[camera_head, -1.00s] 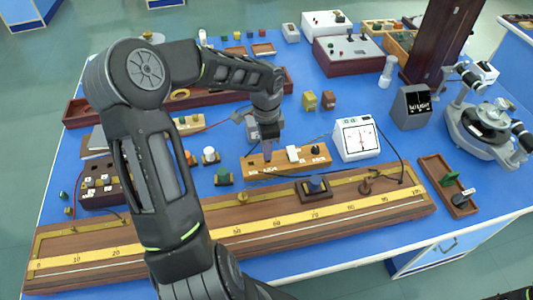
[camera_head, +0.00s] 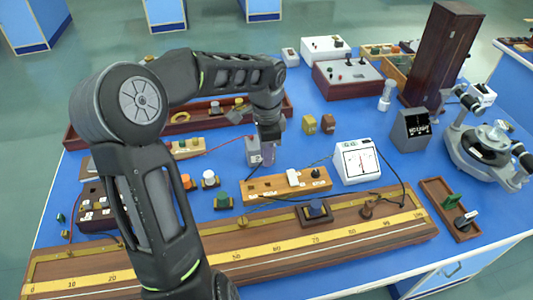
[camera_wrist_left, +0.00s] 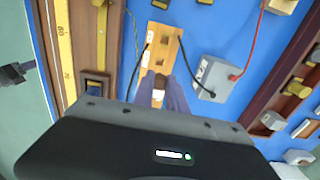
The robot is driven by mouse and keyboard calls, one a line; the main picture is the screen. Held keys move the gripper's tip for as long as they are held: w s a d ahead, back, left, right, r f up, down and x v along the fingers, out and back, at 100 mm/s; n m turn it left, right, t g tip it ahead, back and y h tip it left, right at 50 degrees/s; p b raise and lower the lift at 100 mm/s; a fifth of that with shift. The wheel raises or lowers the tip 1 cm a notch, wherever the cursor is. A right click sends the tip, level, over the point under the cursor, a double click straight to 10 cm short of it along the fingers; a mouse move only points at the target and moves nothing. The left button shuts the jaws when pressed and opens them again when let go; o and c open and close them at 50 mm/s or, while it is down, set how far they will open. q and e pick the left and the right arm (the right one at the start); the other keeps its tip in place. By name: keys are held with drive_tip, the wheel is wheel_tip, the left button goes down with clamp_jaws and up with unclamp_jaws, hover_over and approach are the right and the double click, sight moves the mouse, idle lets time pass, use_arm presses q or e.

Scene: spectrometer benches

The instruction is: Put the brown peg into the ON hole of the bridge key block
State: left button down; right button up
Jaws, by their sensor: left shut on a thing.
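The bridge key block is a long light-wood block (camera_head: 270,187) on the blue bench, with a white piece (camera_head: 293,178) and a dark knob (camera_head: 315,173) on top. It also shows in the left wrist view (camera_wrist_left: 160,45), beyond the fingers. My left gripper (camera_head: 268,155) points down, above and behind the block's left part, beside a grey box. In the left wrist view its fingers (camera_wrist_left: 164,90) are close together over the block's near end. They are shut on what I take to be the brown peg, mostly hidden between them. My right gripper is out of view.
A grey box (camera_head: 253,151) with wires stands close to my left gripper. A white meter (camera_head: 357,162) is right of the block. The long wooden scale board (camera_head: 240,245) runs in front. Several small knobs and terminals stand to the left. Wires lie around the block.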

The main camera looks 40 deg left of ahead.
use_arm(q)
drive_tip(key=shift+r+p, duration=1.35)
drive_tip(key=shift+r, duration=0.2)
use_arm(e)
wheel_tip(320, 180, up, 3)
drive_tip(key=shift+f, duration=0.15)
